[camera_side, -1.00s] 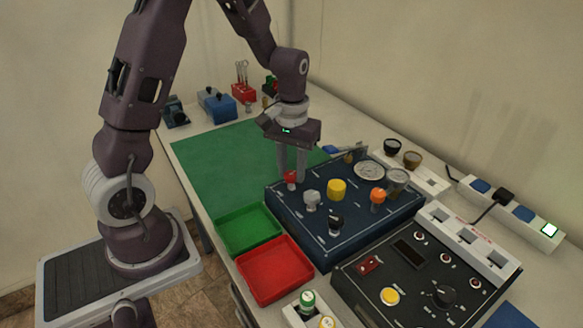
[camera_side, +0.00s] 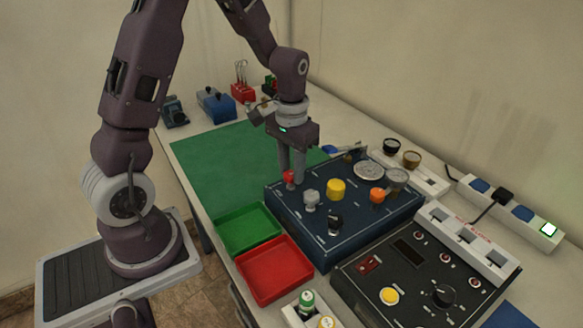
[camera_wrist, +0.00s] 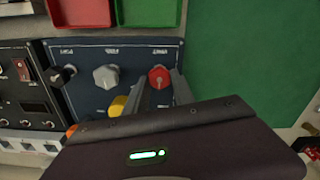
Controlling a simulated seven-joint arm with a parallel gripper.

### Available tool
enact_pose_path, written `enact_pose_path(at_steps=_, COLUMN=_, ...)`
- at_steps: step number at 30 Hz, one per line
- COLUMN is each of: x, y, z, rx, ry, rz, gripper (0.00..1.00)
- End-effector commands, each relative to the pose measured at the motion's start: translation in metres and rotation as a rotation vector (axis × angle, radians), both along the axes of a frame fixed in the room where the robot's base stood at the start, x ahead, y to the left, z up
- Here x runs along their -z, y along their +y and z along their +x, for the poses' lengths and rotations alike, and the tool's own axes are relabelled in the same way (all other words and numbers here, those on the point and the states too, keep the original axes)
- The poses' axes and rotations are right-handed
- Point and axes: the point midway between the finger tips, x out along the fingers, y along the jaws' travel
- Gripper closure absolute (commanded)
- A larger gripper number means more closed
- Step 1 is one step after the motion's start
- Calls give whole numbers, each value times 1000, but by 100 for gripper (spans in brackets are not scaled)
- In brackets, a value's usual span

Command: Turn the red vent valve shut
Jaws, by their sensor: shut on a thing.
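The red vent valve (camera_side: 289,177) is a small red knob at the far left corner of the dark blue panel (camera_side: 318,232). My gripper (camera_side: 291,175) points down over it with its fingers shut on the knob. In the wrist view the red knob (camera_wrist: 159,77) shows between the fingertips (camera_wrist: 160,85), beside a grey knob. The finger sides hide part of it in the side view.
On the same panel stand a grey knob (camera_side: 311,199), a yellow knob (camera_side: 336,188), a black knob (camera_side: 335,223) and an orange knob (camera_side: 377,195). A green tray (camera_side: 225,239) and a red tray (camera_side: 262,296) lie in front. The green mat (camera_side: 215,165) is clear.

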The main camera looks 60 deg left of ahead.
Motion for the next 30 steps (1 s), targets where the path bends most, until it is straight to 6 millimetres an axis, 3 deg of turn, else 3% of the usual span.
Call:
enact_pose_path(at_steps=3, x=-1, y=0, z=1, rx=1, ry=-4, rz=1, gripper=100)
enact_pose_path(at_steps=4, x=-1, y=0, z=1, rx=1, ry=-4, rz=1, gripper=66)
enact_pose_path(at_steps=7, x=0, y=0, z=1, rx=1, ry=-3, rz=1, gripper=48)
enact_pose_path(at_steps=17, x=-4, y=0, z=1, rx=0, ry=-3, rz=1, gripper=48)
enact_pose_path(at_steps=24, x=-52, y=0, z=1, rx=-1, ry=-7, rz=2, gripper=48)
enact_pose_path(at_steps=30, x=-71, y=0, z=0, rx=-1, ry=-2, rz=0, gripper=48)
